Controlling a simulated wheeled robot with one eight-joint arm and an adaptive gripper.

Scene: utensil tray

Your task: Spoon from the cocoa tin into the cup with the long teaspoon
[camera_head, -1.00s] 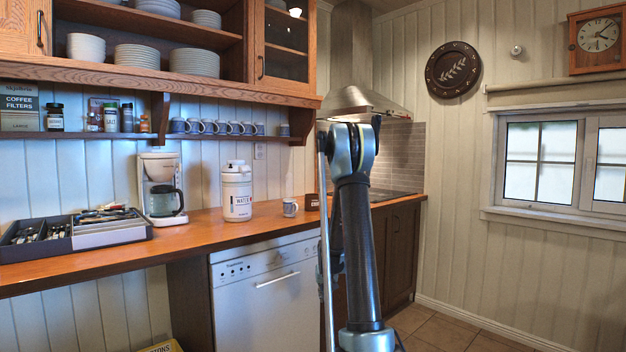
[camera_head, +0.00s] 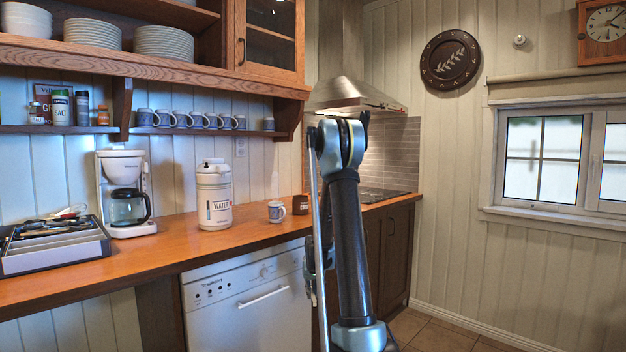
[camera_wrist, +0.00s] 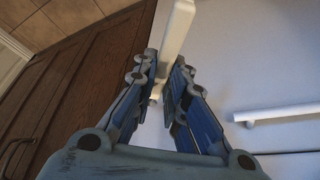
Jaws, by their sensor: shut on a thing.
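The cup (camera_head: 276,211), pale with a dark pattern, stands upright on the wooden counter in the head view. The cocoa tin (camera_head: 300,204), small and dark brown with light lettering, stands just right of it. I cannot see inside either one. My gripper (camera_wrist: 162,78) is shut on a pale, long-handled thing, the long teaspoon (camera_wrist: 178,32), in the wrist view. Only part of the teaspoon shows, and its bowl cannot be made out. In the head view my arm largely hides the gripper, which is low in front of the dishwasher, below the counter top and apart from cup and tin.
A white water canister (camera_head: 214,196) stands left of the cup. A coffee maker (camera_head: 125,195) and a utensil tray (camera_head: 55,262) are further left. Mugs line the shelf above. The counter's front edge and dishwasher (camera_head: 250,300) are close to my arm. The stove is at right.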

